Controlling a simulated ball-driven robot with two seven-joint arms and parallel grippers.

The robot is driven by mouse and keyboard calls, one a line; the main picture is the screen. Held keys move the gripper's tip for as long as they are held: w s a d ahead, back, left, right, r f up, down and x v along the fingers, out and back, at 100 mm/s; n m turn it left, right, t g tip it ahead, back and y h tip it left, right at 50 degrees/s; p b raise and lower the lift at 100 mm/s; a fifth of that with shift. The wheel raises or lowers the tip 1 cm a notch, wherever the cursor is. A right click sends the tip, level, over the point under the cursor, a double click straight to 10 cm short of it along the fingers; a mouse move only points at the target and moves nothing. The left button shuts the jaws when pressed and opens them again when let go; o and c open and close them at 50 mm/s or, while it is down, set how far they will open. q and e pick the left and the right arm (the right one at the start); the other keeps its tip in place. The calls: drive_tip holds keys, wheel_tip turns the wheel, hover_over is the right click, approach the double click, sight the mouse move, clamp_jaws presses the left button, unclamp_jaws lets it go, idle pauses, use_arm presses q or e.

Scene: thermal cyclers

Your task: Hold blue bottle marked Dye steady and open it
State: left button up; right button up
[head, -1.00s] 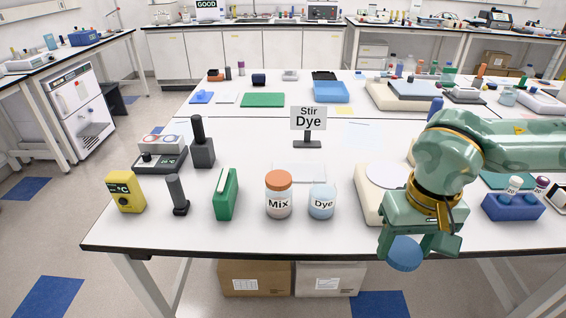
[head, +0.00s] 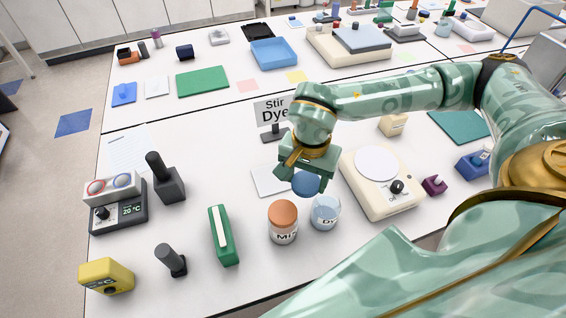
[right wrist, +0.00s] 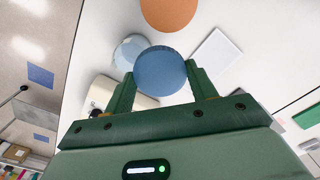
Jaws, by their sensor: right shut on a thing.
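The Dye bottle (head: 325,212) is a clear jar with pale blue contents, standing upright with no cap on it. It also shows in the right wrist view (right wrist: 128,47), partly behind the blue cap. My right gripper (head: 306,178) is shut on the round blue cap (head: 306,184), held in the air close to the bottle, above and left of it in the head view. In the right wrist view the cap (right wrist: 160,74) sits between both fingers. My left gripper is not in view.
The orange-capped Mix bottle (head: 283,222) stands just left of the Dye bottle. A cream stirrer plate (head: 378,190) is to the right. A "Stir Dye" sign (head: 271,112) stands behind. A green box (head: 223,236) and dark grey stand (head: 165,178) are left.

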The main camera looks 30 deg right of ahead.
drive_tip(key=shift+d+f+m, duration=0.1)
drive_tip(key=shift+d+m, duration=0.15)
drive_tip(key=shift+m, duration=0.05)
drive_tip(key=w+f, duration=0.3)
drive_tip(key=w, duration=0.1)
drive_tip(key=w+d+f+b, duration=0.1)
drive_tip(key=w+f, duration=0.2)
drive_tip(key=w, duration=0.1)
drive_tip(key=w+f, duration=0.3)
drive_tip(key=w, duration=0.1)
drive_tip(key=shift+w+d+f+b, duration=0.15)
drive_tip(key=shift+w+d+b, duration=0.1)
drive_tip(key=shift+w+b, duration=0.1)
drive_tip(key=shift+w+d+f, duration=0.1)
drive_tip(key=shift+w+f, duration=0.05)
drive_tip(key=shift+f, duration=0.8)
drive_tip(key=shift+w+f, duration=0.1)
drive_tip(key=shift+f, duration=0.8)
drive_tip(key=shift+f+b, duration=0.15)
drive_tip(key=shift+b, duration=0.15)
drive_tip(key=o, duration=1.1)
